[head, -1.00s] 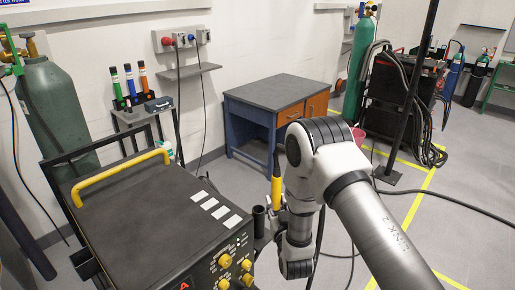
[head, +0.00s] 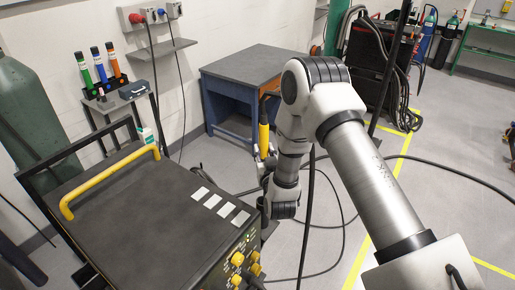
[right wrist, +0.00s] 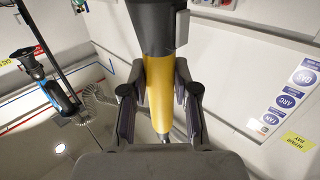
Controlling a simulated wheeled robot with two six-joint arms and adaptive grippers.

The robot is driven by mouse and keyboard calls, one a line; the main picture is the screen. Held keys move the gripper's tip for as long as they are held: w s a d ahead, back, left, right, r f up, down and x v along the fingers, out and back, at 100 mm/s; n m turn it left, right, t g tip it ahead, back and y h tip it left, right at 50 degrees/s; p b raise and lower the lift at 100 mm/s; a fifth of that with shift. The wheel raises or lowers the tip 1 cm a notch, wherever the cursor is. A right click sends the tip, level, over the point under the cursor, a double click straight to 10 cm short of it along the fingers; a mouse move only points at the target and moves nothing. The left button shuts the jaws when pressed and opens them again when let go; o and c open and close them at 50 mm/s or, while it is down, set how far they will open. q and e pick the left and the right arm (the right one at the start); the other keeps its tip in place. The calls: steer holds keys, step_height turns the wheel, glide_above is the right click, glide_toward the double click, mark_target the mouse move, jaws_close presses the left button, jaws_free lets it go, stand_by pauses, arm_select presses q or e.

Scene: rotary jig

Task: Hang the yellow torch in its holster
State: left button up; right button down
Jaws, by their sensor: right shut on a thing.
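The yellow torch (head: 264,136) is upright in my right gripper (head: 265,170), just beyond the right edge of the black welding machine (head: 140,205). In the right wrist view, the torch's yellow barrel (right wrist: 159,85) runs between the two fingers of the right gripper (right wrist: 159,105), with a wide dark part at the top. The gripper is shut on it. The holster cannot be clearly made out; a dark part at the machine's right side is partly covered by my right arm. My left gripper is not in view.
The machine has a yellow handle (head: 108,182) on top and yellow knobs (head: 238,258) in front. A blue workbench (head: 245,75) stands behind. A dark cable (head: 309,205) hangs beside my arm to the floor. A green cylinder (head: 35,125) stands at the left.

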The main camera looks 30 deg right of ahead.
steer(key=shift+s+d+r, duration=0.1)
steer(key=shift+s+r, duration=0.1)
steer(key=shift+s, duration=0.2)
steer(key=shift+w+a+f+b, duration=0.25)
steer(key=shift+w+f+b, duration=0.1)
steer(key=shift+f+b, duration=0.4)
steer(key=f+b, duration=0.2)
steer(key=f, duration=0.1)
steer(key=shift+s+d+b, duration=0.15)
steer(key=shift+s+b, duration=0.05)
steer(key=shift+b, duration=0.15)
step_height(320, 180, down, 2)
steer(key=shift+w+f+b, duration=0.1)
steer(key=shift+f+b, duration=0.1)
steer(key=shift+b, duration=0.85)
step_height(320, 180, down, 8)
steer(key=b, duration=0.6)
steer(key=shift+b, duration=0.3)
steer(key=shift+f+b, duration=0.55)
steer(key=shift+b, duration=0.05)
steer(key=c, duration=0.8)
jaws_free()
